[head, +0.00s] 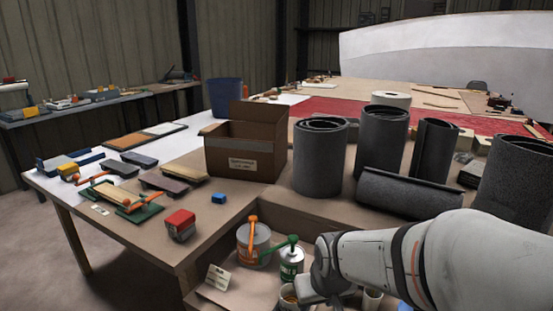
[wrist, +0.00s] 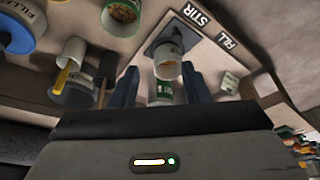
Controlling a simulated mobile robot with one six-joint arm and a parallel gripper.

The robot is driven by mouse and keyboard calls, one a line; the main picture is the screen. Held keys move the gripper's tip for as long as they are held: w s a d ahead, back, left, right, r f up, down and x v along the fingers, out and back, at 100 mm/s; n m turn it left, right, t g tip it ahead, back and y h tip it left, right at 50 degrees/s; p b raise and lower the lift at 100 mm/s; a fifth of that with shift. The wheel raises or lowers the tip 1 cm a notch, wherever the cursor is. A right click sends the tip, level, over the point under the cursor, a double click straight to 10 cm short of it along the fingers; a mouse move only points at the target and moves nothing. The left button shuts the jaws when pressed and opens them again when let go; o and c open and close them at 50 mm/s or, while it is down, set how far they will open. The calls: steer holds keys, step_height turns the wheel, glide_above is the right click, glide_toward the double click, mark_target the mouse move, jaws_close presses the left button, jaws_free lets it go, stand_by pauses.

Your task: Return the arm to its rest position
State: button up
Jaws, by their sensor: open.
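My gripper (wrist: 159,70) shows two dark blue fingers spread apart in the wrist view. A pale cup (wrist: 167,60) and a green-labelled container (wrist: 165,92) appear between the fingers, with gaps at the sides. I cannot tell how far they are from the fingers. In the head view my white arm reaches in from the lower right. Its end hangs low over the lower shelf, beside the green-topped can (head: 291,262) and a small cup (head: 288,297). The fingertips are mostly hidden there.
A large can with an orange handle (head: 253,243) stands left of the arm. Grey rolls (head: 320,158) and a cardboard box (head: 246,150) stand on the table behind. Another small cup (head: 372,299) is under the arm.

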steer(key=s+d+r+m+p, duration=0.1)
steer(key=s+d+r+p, duration=0.2)
steer(key=r, duration=0.6)
steer(key=s+d+r+m+g+p, duration=0.1)
steer(key=s+d+r+p, duration=0.2)
steer(key=s+r+p, duration=0.4)
step_height(320, 180, up, 2)
steer(key=shift+s+r+h+p, duration=0.2)
steer(key=shift+h+p, duration=0.2)
steer(key=shift+p, duration=0.2)
steer(key=shift+c, duration=0.6)
